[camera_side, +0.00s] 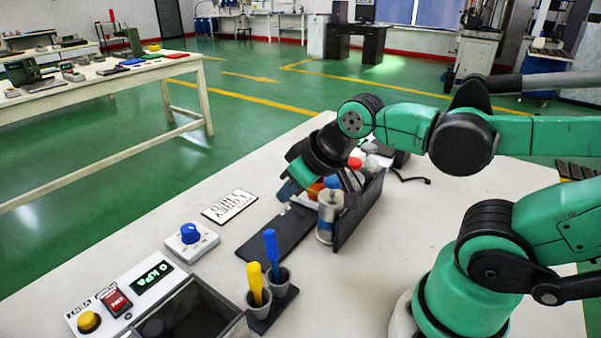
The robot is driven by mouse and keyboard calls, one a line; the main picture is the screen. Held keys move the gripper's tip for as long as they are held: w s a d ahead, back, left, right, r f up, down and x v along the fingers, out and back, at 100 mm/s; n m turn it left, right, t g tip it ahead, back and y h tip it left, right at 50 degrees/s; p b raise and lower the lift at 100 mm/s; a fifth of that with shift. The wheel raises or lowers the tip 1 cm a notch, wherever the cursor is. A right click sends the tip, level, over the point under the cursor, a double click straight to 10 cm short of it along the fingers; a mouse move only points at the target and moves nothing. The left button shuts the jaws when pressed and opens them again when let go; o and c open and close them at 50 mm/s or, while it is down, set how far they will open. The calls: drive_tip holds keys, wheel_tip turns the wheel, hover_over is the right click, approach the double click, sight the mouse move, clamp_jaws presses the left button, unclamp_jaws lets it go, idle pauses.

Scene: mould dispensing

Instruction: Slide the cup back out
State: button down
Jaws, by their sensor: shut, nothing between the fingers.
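A grey metal-looking cup (327,218) with a tan upper part stands upright at the end of a black plate (262,240), close against a dark upright panel (358,212). My gripper (347,181) is shut and empty, low over the area just behind the cup. The dark wrist above it hides part of what stands there. I cannot tell whether the fingertips touch the cup.
Orange, blue and red-topped items crowd behind the panel. A white box with a blue knob (190,235), a lettered card (229,206), a holder with yellow and blue handles (271,309) and a pressure unit (138,290) stand nearer. The table's right-back part is mostly clear.

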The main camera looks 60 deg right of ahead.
drive_tip(key=c, duration=0.9)
unclamp_jaws()
drive_tip(key=shift+w+d+r, duration=0.1)
drive_tip(key=shift+w, duration=0.05)
drive_tip(key=o, duration=0.3)
drive_tip(key=shift+w+d+r+g, duration=0.55)
drive_tip(key=shift+w+d, duration=0.25)
drive_tip(key=shift+w, duration=0.1)
drive_tip(key=w+d+f+g, duration=0.2)
drive_tip(key=w+d, duration=0.1)
drive_tip(key=d, duration=0.2)
drive_tip(key=w+d+f+n+g, duration=0.1)
drive_tip(key=w+d+f+g, duration=0.1)
drive_tip(key=d, duration=0.3)
drive_tip(key=w+d+f+n+g, duration=0.1)
drive_tip(key=w+d+f+g, duration=0.1)
drive_tip(key=w+d, duration=0.3)
drive_tip(key=shift+f, duration=0.4)
drive_tip(key=shift+d+f+n, duration=0.3)
drive_tip(key=shift+d+f, duration=0.05)
drive_tip(key=shift+f, duration=0.3)
wheel_tip(320, 180, down, 5)
drive_tip(key=shift+r, duration=0.1)
